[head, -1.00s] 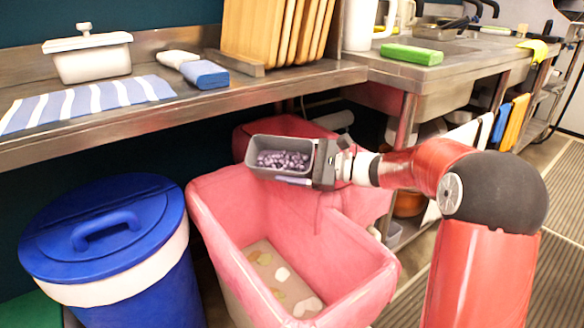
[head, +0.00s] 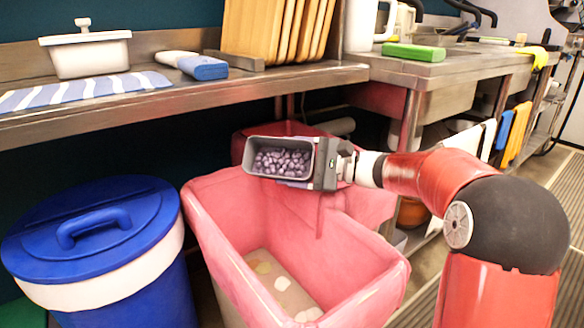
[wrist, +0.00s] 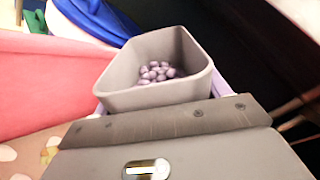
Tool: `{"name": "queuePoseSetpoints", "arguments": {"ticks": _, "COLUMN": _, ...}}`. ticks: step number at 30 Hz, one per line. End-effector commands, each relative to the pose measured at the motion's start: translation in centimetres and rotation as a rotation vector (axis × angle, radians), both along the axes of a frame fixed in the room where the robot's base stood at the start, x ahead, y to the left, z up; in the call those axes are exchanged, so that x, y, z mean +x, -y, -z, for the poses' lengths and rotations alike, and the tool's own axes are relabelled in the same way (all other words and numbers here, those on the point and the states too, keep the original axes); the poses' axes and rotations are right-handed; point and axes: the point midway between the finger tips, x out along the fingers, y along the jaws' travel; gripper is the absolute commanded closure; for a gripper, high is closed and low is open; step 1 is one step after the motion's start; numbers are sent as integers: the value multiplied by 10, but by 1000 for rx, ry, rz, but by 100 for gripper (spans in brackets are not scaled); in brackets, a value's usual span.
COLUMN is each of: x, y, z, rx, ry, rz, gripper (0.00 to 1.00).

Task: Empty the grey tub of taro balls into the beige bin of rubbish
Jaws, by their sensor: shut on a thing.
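My gripper (head: 326,164) is shut on the near end of the grey tub (head: 248,160). The tub holds a heap of purple taro balls (head: 282,161). They also show inside the tub in the wrist view (wrist: 156,72). The tub's opening faces up and somewhat toward the head camera. The beige bin (head: 228,302) has a pink liner (head: 330,235) folded over its rim. A few pale scraps of rubbish (head: 282,284) lie on its floor. The tub is held above the bin's far part. No balls are seen falling.
A blue lidded bin (head: 110,270) stands left of the beige bin. The steel counter (head: 190,100) runs behind and above it, holding a white lidded dish (head: 88,55), a striped cloth (head: 85,92) and wooden boards (head: 270,35). A dark gap lies under the counter.

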Motion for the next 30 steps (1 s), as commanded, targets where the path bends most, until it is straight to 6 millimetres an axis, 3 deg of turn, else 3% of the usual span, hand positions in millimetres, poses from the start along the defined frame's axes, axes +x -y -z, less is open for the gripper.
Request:
{"name": "queuePoseSetpoints", "arguments": {"ticks": 12, "x": -5, "y": -1, "z": 7, "rx": -33, "ry": 126, "rz": 0, "gripper": 52}}
{"name": "queuePoseSetpoints", "arguments": {"ticks": 30, "x": -28, "y": -8, "z": 28, "rx": -156, "ry": 569, "rz": -1, "gripper": 52}}
